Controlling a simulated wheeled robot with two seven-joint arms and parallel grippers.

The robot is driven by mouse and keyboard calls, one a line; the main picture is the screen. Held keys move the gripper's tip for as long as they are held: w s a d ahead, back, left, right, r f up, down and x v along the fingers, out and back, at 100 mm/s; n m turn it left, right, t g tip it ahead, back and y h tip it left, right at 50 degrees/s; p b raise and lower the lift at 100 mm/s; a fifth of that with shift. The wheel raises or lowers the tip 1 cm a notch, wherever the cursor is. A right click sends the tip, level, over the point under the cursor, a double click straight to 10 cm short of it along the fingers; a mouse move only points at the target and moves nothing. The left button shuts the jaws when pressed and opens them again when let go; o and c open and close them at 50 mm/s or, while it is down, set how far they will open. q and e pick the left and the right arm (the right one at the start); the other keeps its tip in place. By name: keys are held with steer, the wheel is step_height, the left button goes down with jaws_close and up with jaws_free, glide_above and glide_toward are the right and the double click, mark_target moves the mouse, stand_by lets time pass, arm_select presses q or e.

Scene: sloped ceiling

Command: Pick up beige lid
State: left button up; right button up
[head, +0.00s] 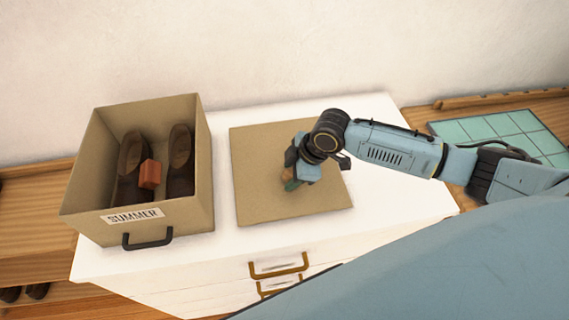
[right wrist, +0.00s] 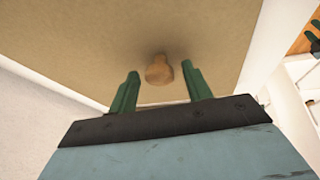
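The beige lid (head: 262,150) is a flat square panel lying on the white cabinet, right of the box. The knob is mostly hidden by the gripper in the head view. My left gripper is not in view.
A beige open box (head: 188,213) labelled SUMMER stands on the cabinet at left, holding brown shoes (head: 131,165) and an orange block (head: 150,174). The white cabinet top (head: 221,240) is otherwise bare. A wall (head: 250,50) rises behind. A green tiled panel (head: 495,130) lies at right.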

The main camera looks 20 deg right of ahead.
jaws_close()
steer(key=shift+r, duration=0.15)
